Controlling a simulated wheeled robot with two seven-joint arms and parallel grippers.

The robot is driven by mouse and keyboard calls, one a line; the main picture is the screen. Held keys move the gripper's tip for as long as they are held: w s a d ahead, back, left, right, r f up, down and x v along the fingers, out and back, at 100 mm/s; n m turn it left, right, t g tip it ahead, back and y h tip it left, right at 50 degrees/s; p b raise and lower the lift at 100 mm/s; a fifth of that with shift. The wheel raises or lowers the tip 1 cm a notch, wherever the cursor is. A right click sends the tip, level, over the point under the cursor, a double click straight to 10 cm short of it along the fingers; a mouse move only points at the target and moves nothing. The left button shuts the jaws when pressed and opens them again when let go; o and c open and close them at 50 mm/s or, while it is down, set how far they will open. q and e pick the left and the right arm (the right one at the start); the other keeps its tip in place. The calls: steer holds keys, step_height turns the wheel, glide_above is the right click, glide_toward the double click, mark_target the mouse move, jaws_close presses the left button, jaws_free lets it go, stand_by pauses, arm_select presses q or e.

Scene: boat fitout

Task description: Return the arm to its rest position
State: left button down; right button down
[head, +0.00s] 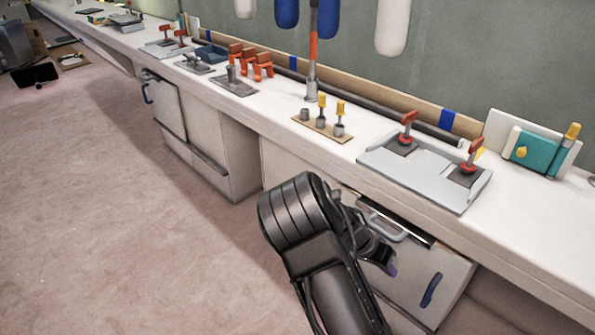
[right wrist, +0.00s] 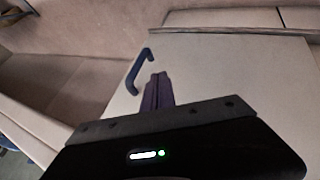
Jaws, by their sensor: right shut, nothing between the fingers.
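My right arm reaches up from the bottom of the head view, and its gripper (head: 386,262) is in front of the cabinet below the counter. Most of that gripper is hidden behind my own dark wrist. In the right wrist view the two fingers (right wrist: 158,92) are together with nothing between them. They point toward a pale cabinet front and appear just right of a blue handle (right wrist: 138,72); I cannot tell how far away it is. My left gripper is in neither view.
The white counter (head: 262,128) runs diagonally above the cabinets. It carries a grey tray with red-handled clamps (head: 425,172), a board with yellow-topped pieces (head: 323,128) and orange stands (head: 250,62). A blue-handled cabinet front (head: 418,278) is close to my gripper.

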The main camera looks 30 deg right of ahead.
steer(key=w+a+f+n+t+y, duration=0.1)
steer(key=w+a+f+n+t, duration=0.2)
steer(key=a+f+n, duration=0.3)
steer(key=s+a+f+n+y, duration=0.2)
steer(key=s+a+f, duration=0.15)
steer(key=a, duration=0.55)
steer(key=s+a+f+n+t+y, duration=0.1)
steer(key=s+a+f+n+y, duration=0.2)
steer(key=a, duration=0.5)
steer(key=s+a+f+n+y, duration=0.1)
steer(key=s+a+f+y, duration=0.15)
steer(key=a+f, duration=0.45)
steer(key=s+a+r+y, duration=0.1)
steer(key=s+a+r, duration=0.2)
steer(key=a, duration=0.4)
steer(key=s+a+r+y, duration=0.2)
steer(key=s+a, duration=0.2)
steer(key=a, duration=0.3)
step_height(320, 180, up, 19)
steer(key=p, duration=1.9)
steer(key=shift+w+d+r, duration=0.2)
steer(key=shift+w+d, duration=0.05)
steer(key=shift+d, duration=0.15)
steer(key=shift+f+h, duration=0.1)
steer(key=shift+h, duration=0.15)
